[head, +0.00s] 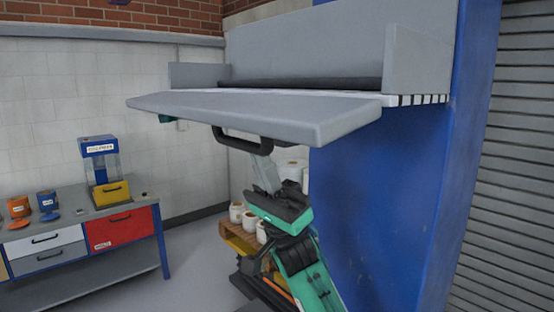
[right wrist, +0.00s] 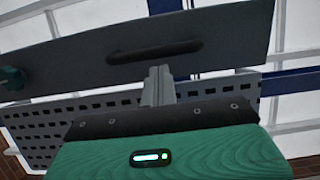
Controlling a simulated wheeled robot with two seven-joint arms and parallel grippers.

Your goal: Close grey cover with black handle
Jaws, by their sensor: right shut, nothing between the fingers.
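The grey cover (head: 250,112) is a wide flat panel on the front of the machine, swung out to a nearly level position. Its black handle (head: 240,145) hangs under the front edge. The cover (right wrist: 232,38) and the handle (right wrist: 155,52) also show in the right wrist view. My right gripper (head: 261,160) is below the handle, pointing up, with its fingers together and empty. In the right wrist view its fingertips (right wrist: 158,70) lie just under the handle; whether they touch it I cannot tell. My left gripper is not in view.
The machine's blue side (head: 375,190) stands right of my arm, by a grey shutter (head: 520,150). A workbench (head: 85,210) with drawers stands at left. A small teal part (head: 164,118) shows below the cover's left end.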

